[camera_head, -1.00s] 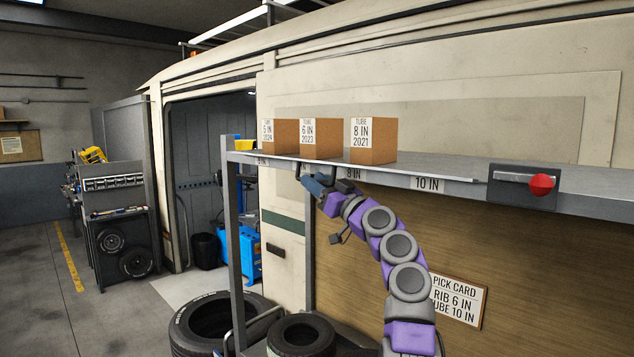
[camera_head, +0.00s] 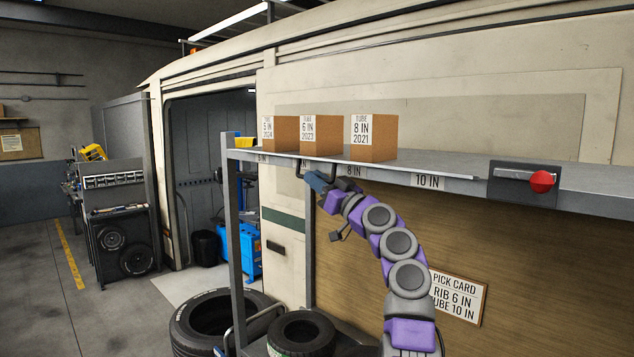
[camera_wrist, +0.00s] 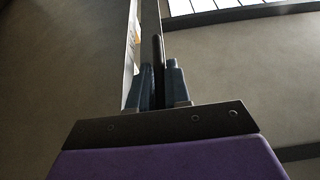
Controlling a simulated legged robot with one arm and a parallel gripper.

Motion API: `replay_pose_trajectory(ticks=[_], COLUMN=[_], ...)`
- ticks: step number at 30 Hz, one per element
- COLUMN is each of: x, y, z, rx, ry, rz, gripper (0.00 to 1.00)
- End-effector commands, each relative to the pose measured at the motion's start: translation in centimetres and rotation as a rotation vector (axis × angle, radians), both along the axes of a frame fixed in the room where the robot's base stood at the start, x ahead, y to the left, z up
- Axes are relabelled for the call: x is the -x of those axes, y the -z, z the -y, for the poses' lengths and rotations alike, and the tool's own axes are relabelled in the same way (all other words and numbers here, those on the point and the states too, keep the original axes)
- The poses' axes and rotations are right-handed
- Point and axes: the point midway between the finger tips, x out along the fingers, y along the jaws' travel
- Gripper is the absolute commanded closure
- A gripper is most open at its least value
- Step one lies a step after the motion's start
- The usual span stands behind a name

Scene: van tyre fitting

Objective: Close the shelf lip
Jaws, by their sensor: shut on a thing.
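The shelf lip (camera_head: 400,176) is the pale strip along the shelf's front edge, with size labels such as 10 IN. A dark handle (camera_head: 301,169) hangs at its left part. My gripper (camera_head: 314,180) reaches up from below and is shut on this handle. In the wrist view my gripper (camera_wrist: 158,85) has a thin dark bar of the handle (camera_wrist: 157,50) between its blue fingers. A pale upright edge, seemingly the lip (camera_wrist: 131,45), stands just left of them. A latch plate with a red knob (camera_head: 541,181) is on the shelf front at the right. The lip's exact angle is hard to tell.
Three cardboard tube boxes (camera_head: 374,140) stand on the shelf (camera_head: 440,165) above my arm. A yellow item (camera_head: 244,142) sits at its left end. Tyres (camera_head: 215,318) lie below, and a pick card (camera_head: 458,299) is on the wooden panel. Open floor lies left.

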Motion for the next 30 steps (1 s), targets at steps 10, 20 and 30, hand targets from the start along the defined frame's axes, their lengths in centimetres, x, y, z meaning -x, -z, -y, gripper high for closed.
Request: replay_pose_trajectory(ticks=[10, 20, 30], x=[0.05, 0.16, 0.39], y=[-0.02, -0.10, -0.19], z=[-0.03, -0.13, -0.41], rx=[-0.006, -0.020, -0.052], ry=[0.000, 0.000, -0.003], rz=[-0.008, -0.025, -0.066], gripper=[1.00, 1.00, 1.00])
